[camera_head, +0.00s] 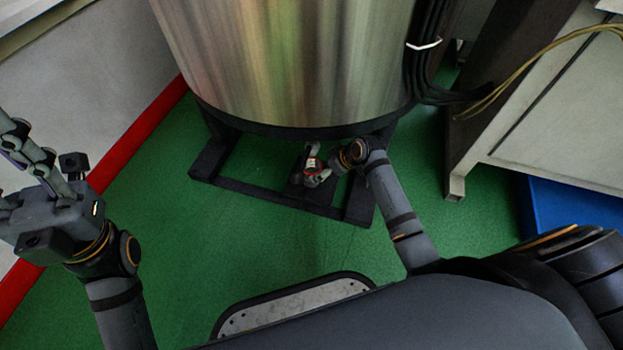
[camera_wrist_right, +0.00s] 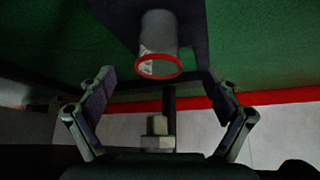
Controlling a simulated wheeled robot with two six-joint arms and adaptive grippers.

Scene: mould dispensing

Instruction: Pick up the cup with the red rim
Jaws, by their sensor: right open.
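The cup with the red rim (camera_wrist_right: 158,32) is grey and shows in the right wrist view at the top middle, its red-edged mouth facing me. In the head view the cup (camera_head: 312,163) is small, low by the dark frame under the steel tank, partly hidden by my right gripper (camera_head: 317,172). In the wrist view my right gripper (camera_wrist_right: 165,88) is open, with one finger on each side. The cup lies between and just beyond the fingertips, with nothing gripped. My left gripper (camera_head: 30,165) is at the left edge of the head view, far from the cup, partly cut off.
A large steel tank (camera_head: 285,60) stands on a dark frame (camera_head: 240,182) close around the cup. Dark cables (camera_head: 425,75) run down its right side. A grey cabinet (camera_head: 560,120) and a blue box (camera_head: 575,210) are at the right. Green floor (camera_head: 180,230) is open at the left.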

